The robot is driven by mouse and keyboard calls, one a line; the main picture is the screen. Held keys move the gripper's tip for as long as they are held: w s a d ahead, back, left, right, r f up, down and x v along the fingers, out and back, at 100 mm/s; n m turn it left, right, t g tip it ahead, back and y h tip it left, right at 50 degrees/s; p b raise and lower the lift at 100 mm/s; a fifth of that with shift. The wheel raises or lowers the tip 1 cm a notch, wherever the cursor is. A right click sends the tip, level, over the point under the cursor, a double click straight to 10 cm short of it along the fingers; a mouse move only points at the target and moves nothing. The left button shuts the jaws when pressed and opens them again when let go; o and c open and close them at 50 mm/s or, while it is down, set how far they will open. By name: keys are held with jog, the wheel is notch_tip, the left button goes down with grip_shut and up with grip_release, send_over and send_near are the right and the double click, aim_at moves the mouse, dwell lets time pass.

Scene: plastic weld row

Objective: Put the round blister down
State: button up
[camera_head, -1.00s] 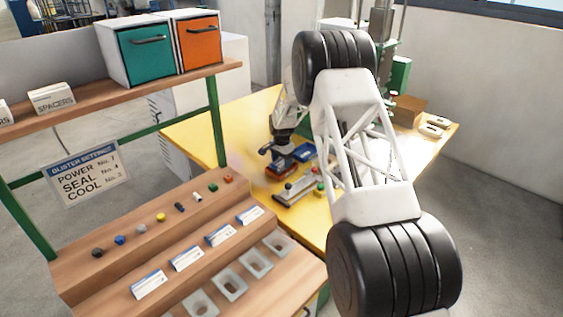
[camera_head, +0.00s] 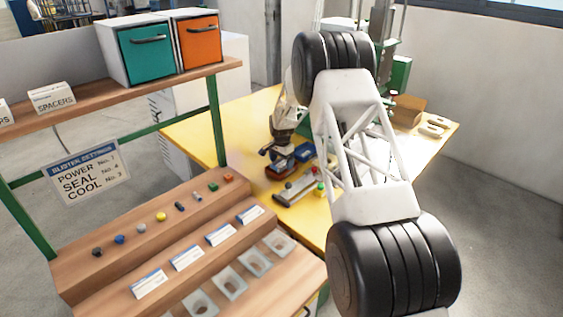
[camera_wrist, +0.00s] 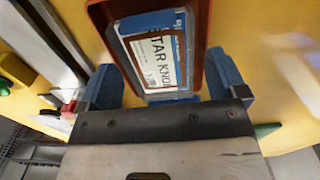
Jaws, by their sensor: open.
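A clear blister pack with a blue-edged white card reading "STAR KNOB" (camera_wrist: 155,55) lies in a brown-orange tray (camera_wrist: 103,18) in the wrist view. I cannot tell from its visible part whether it is the round blister. My gripper (camera_wrist: 162,72) is open, with one blue finger on each side of the pack's near end. I cannot tell whether the fingers touch it. In the head view my gripper (camera_head: 272,156) is low over the yellow table, just above the orange tray (camera_head: 281,169). The pack is hidden there.
A grey device (camera_head: 297,190) with red and green buttons stands in front of the tray on the yellow table (camera_head: 215,124). A blue item (camera_head: 304,152) lies right of the tray. The stepped wooden rack (camera_head: 160,250) holds small coloured parts, cards and grey trays.

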jog(key=shift+r, duration=0.15)
notch_tip(320, 180, up, 12)
dwell(0.6)
dwell(0.7)
jog(key=s+d+r+n, duration=0.1)
jog(key=s+d+r, duration=0.3)
jog(key=s+r, duration=0.55)
jog(key=s+d+r+n+t, duration=0.15)
jog(key=s+d+r, duration=0.4)
jog(key=s, duration=0.75)
jog(key=s+d+r+n, duration=0.2)
jog(key=s+r, duration=0.8)
jog(key=s, duration=0.1)
jog(key=s+d+f+n, duration=0.1)
jog(key=s+d+n, duration=0.1)
jog(key=s, duration=1.6)
jog(key=s+d+f+n+t, duration=0.1)
jog(key=s+d+f, duration=0.1)
jog(key=s, duration=1.7)
jog(key=shift+d+n, duration=0.35)
jog(key=shift+d, duration=0.35)
